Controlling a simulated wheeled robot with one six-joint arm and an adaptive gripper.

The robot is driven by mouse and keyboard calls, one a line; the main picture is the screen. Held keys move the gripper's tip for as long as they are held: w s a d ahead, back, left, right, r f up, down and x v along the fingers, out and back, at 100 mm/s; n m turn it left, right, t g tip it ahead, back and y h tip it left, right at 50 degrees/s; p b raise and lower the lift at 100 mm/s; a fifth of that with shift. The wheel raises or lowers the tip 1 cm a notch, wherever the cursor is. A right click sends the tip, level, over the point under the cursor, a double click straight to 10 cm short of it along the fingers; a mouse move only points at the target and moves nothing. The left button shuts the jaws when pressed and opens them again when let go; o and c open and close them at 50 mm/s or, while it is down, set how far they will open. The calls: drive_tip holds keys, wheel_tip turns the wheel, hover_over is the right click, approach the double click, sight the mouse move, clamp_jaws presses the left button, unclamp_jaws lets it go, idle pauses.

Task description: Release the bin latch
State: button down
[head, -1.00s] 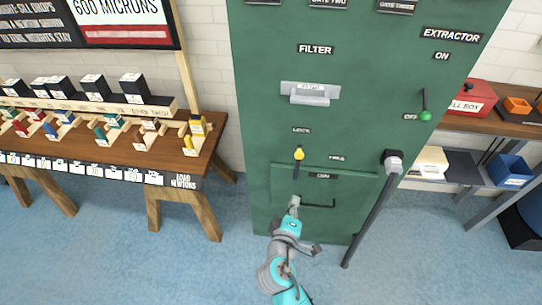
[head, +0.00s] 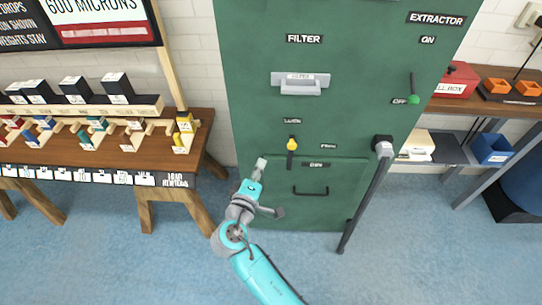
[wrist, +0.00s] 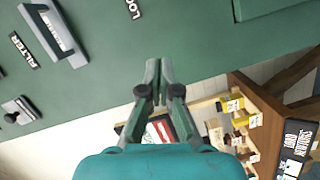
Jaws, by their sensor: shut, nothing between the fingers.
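The bin latch (head: 291,146) is a yellow knob with a short black bar hanging straight down from it, on the green cabinet in the head view. The bar's lower end overlaps the top edge of the bin panel (head: 345,178), which is flush with the cabinet front and has a black handle (head: 311,191). My gripper (head: 261,163) is left of the latch bar, apart from it in the picture. Its fingers are together and empty in the wrist view (wrist: 158,66). The latch does not show in the wrist view.
A grey filter handle (head: 301,83) is above the latch. A green-knobbed extractor lever (head: 413,92) and a dark slanted bar (head: 365,200) are to the right. A wooden table (head: 75,150) with blocks stands left. Blue floor (head: 130,260) is clear in front.

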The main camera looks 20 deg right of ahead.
sight(292, 147)
drive_tip(key=w+d+f, duration=0.2)
drive_tip(key=w+d, duration=0.4)
drive_tip(key=d, duration=0.2)
drive_tip(key=shift+w+d, duration=0.3)
drive_tip(key=shift+w, duration=0.05)
drive_tip(key=shift+s+d+r+m, duration=0.1)
drive_tip(key=shift+d+r+m, duration=0.05)
drive_tip(key=shift+d+m, duration=0.3)
idle(0.3)
drive_tip(key=m, duration=0.1)
drive_tip(key=d+m, duration=0.1)
drive_tip(key=d+m+y, duration=0.1)
drive_tip(key=shift+s+r+g, duration=0.25)
drive_tip(key=shift+s+g, duration=0.05)
drive_tip(key=shift+s, duration=0.05)
drive_tip(key=s+d+f+m+y, duration=0.2)
drive_tip(key=d+f+m+y, duration=0.2)
drive_tip(key=d+m, duration=0.3)
drive_tip(key=shift+s+f+m+t, duration=0.2)
drive_tip(key=shift+f+m+t, duration=0.25)
drive_tip(key=shift+m, duration=1.6)
drive_tip(key=shift+d+f, duration=0.15)
